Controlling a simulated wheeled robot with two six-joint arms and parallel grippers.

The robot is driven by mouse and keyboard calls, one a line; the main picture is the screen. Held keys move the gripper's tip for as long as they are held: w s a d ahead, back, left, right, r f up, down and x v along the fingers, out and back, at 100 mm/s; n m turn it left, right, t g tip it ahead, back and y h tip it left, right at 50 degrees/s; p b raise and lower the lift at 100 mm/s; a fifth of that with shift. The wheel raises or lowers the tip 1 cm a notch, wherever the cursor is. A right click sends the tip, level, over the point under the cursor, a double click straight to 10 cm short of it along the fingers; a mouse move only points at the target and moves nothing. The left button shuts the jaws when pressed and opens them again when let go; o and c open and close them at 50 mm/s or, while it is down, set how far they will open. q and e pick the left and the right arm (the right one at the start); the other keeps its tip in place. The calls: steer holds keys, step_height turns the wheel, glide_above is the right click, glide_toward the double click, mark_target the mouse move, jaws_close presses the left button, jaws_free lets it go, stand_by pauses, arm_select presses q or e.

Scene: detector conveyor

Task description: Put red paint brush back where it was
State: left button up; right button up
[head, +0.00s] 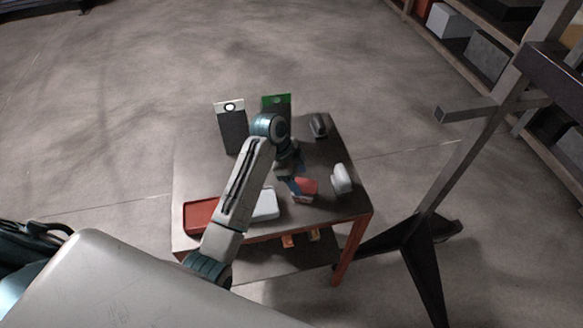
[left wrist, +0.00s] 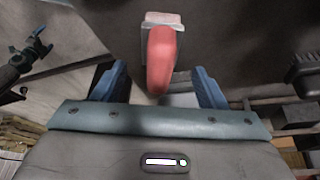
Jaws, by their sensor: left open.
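The red paint brush (head: 306,187) lies on the table near the right part of its front edge. In the left wrist view its red handle (left wrist: 161,60) points toward my gripper, with a pale metal band and a pinkish end beyond. My left gripper (head: 293,184) is beside the brush in the head view. In the left wrist view the blue fingers (left wrist: 159,72) are spread on both sides of the handle, with clear gaps. Nothing is gripped.
On the table (head: 188,175) are a red tray (head: 200,216), a white tray (head: 267,206), a white object (head: 341,180) right of the brush, and a dark object (head: 318,126). A dark panel (head: 231,130) and a green-topped panel (head: 277,101) stand behind. A metal stand (head: 450,170) is at right.

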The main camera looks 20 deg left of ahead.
arm_select(q)
steer(key=b+v, duration=0.1)
steer(key=v, duration=0.4)
steer(key=shift+a+r, duration=0.2)
steer(key=shift+r, duration=0.1)
steer(key=shift+a+r, duration=0.1)
steer(key=shift+r, duration=0.25)
